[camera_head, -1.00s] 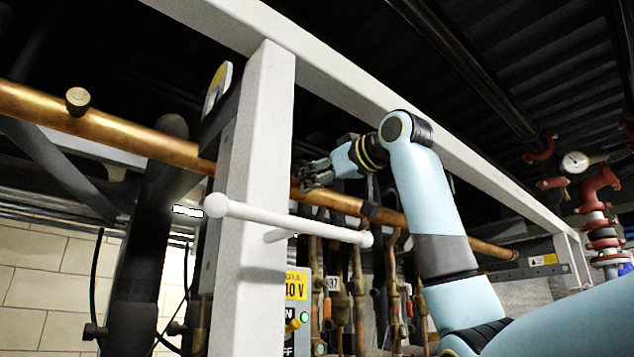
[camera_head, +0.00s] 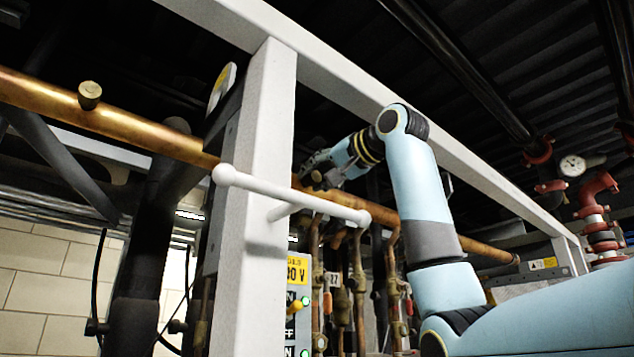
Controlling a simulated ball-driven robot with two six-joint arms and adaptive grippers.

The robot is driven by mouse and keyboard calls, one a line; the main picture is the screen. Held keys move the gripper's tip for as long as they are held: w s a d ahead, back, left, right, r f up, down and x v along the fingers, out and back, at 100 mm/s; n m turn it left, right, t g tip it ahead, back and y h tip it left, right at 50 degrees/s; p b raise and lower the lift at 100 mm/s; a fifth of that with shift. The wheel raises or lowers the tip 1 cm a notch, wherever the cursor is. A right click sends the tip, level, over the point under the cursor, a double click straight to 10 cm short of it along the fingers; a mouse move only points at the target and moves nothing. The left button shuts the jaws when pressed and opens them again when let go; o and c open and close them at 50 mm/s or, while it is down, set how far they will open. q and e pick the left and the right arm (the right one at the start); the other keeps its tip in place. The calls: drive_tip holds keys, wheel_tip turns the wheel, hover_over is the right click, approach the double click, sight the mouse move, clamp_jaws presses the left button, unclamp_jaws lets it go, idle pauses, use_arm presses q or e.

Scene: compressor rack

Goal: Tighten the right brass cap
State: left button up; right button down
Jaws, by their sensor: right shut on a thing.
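The long copper pipe (camera_head: 140,130) runs across the view from the left edge, behind a white post, to the lower right. The left brass cap (camera_head: 90,95) stands on top of it, clear of anything. My right gripper (camera_head: 317,176) is at the pipe just right of the white post, its wrist coming from the upper right. Its dark fingers are shut on the right brass cap (camera_head: 317,177), which is small and mostly hidden by them. I cannot make out how the cap sits on the pipe. My left gripper is not in view.
A white post (camera_head: 258,170) and sloping white beam (camera_head: 350,75) frame the spot. A white handle bar (camera_head: 290,195) sticks out in front of the post, close below my right gripper. Thin vertical pipes and a yellow-labelled panel (camera_head: 298,270) lie below. Red valves (camera_head: 597,195) are far right.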

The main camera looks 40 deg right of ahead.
drive_tip(key=m+b, duration=0.3)
drive_tip(key=m, duration=0.2)
drive_tip(key=shift+f+m, duration=0.1)
drive_tip(key=shift+m, duration=0.2)
drive_tip(key=shift+m+b, duration=1.35)
drive_tip(key=shift+m, duration=0.95)
drive_tip(key=c, duration=1)
unclamp_jaws()
